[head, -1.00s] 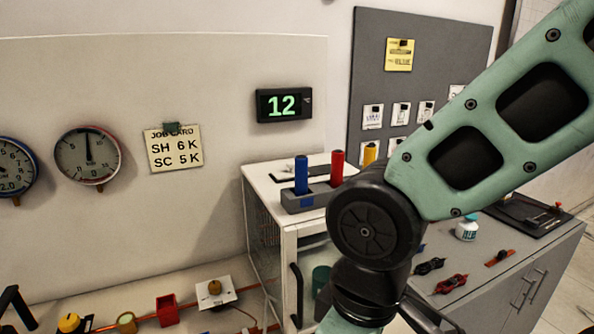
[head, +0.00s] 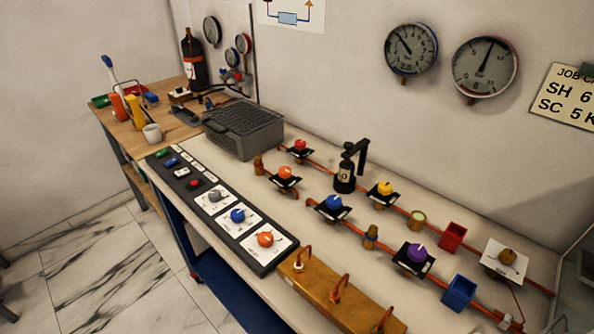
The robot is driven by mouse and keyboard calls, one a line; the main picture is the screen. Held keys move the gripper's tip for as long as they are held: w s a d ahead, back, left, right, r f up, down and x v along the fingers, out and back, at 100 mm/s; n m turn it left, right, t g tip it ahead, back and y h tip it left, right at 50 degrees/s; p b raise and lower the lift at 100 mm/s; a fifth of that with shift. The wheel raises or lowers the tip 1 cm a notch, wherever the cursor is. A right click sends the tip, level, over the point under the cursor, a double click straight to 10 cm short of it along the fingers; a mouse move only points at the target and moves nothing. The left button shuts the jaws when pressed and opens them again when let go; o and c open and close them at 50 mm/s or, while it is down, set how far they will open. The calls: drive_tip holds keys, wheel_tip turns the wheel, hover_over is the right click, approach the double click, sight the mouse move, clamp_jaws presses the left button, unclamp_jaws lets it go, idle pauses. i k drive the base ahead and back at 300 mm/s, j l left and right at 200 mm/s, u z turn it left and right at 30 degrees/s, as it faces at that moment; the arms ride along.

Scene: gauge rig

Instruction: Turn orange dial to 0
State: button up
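The orange dial (head: 265,239) sits on a white plate at the near end of a long dark control panel (head: 208,200) on the bench in the head view. Its scale marks are too small to read, so I cannot tell where it points. A blue dial (head: 237,215) and a grey dial (head: 214,195) are beside it on the same panel. Another orange knob (head: 285,172) is on a pipe valve farther back. My gripper is not in view.
A brass block with copper hooks (head: 335,296) stands right of the panel. Pipes with coloured valve knobs, a red box (head: 452,236) and a blue box (head: 459,292) fill the bench behind. A grey ribbed case (head: 243,128) stands past the panel's far end. Open marble floor (head: 90,260) lies left.

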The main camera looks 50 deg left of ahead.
sight(265, 239)
drive_tip(key=k+u, duration=0.1)
drive_tip(key=u, duration=2.1)
drive_tip(key=z, duration=0.35)
drive_tip(key=i+j+u, duration=0.15)
drive_tip(key=j+u, duration=0.15)
drive_tip(key=i+j+u, duration=0.15)
drive_tip(key=j+u, duration=0.15)
drive_tip(key=j, duration=0.2)
